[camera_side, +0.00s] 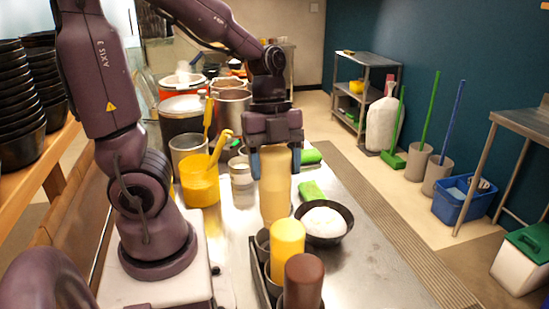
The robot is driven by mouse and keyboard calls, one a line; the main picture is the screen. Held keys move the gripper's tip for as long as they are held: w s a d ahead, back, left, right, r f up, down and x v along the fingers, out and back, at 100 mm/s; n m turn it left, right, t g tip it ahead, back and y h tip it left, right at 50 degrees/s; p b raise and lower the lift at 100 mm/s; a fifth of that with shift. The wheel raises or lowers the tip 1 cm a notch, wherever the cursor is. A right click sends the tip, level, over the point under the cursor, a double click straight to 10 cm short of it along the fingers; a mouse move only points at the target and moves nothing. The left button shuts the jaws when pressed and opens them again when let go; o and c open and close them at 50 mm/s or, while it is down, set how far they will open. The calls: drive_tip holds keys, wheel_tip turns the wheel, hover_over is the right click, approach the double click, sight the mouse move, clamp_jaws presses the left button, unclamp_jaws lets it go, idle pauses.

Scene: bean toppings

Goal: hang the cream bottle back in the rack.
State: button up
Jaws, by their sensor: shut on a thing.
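A cream bottle (275,185) is upright between the blue fingertips of my gripper (275,163), which is shut on it near its upper part. The rack (256,266) is a dark, narrow holder on the steel counter in front. It holds a yellow bottle (287,250) and a brown bottle (303,282). The cream bottle shows just behind the yellow bottle, over the far end of the rack. Its lower end is partly hidden, so I cannot tell whether it is in a rack opening or above it.
A black bowl of white food (326,222) stands close to the right of the rack. A yellow container with a utensil (200,184), a small jar (241,176) and a green item (312,190) stand nearby. The counter's front right (375,270) is clear.

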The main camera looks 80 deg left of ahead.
sight(275, 208)
drive_tip(key=shift+f, duration=1.25)
drive_tip(key=shift+f, duration=2.1)
drive_tip(key=shift+f, duration=0.15)
drive_tip(key=shift+f, duration=1.25)
drive_tip(key=o, duration=0.9)
drive_tip(key=shift+o, duration=0.2)
drive_tip(key=shift+r, duration=3.8)
